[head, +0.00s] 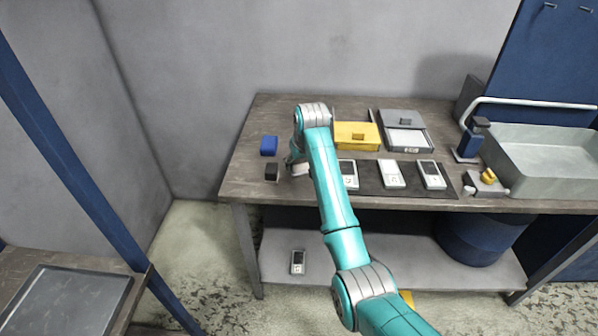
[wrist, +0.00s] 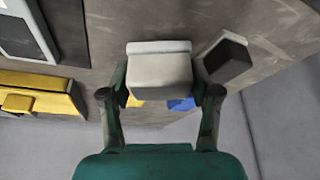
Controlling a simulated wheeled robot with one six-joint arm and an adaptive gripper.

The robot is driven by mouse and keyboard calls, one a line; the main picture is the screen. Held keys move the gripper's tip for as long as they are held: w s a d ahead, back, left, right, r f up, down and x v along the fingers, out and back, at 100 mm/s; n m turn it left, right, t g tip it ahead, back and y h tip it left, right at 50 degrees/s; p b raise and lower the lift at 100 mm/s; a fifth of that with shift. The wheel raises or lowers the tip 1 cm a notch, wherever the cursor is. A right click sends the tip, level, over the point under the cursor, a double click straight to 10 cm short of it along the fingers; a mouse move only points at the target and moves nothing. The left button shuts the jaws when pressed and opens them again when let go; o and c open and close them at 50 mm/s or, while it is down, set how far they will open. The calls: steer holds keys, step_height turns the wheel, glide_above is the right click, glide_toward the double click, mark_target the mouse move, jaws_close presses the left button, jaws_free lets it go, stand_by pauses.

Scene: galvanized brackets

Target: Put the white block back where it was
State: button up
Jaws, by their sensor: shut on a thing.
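The white block (wrist: 160,72) sits between the two fingers of my gripper (wrist: 160,88) in the wrist view, and the gripper is shut on it. In the head view a small part of the white block (head: 300,170) shows beside my arm, near the table's front left. My gripper (head: 294,162) is partly hidden there by my own arm. I cannot tell whether the block touches the table top or hangs just above it.
A black block (head: 271,172) stands just left of the white block, with a blue block (head: 269,145) behind it. A yellow box (head: 357,135) and grey box (head: 402,130) stand behind a dark mat (head: 368,179) with several meters. A grey basin (head: 545,160) is at right.

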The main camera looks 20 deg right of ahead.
mark_target(300, 171)
steer(key=shift+f, duration=1.7)
steer(key=shift+f, duration=0.1)
steer(key=o, duration=1)
steer(key=shift+d, duration=0.1)
steer(key=v, duration=1.2)
steer(key=shift+s, duration=0.1)
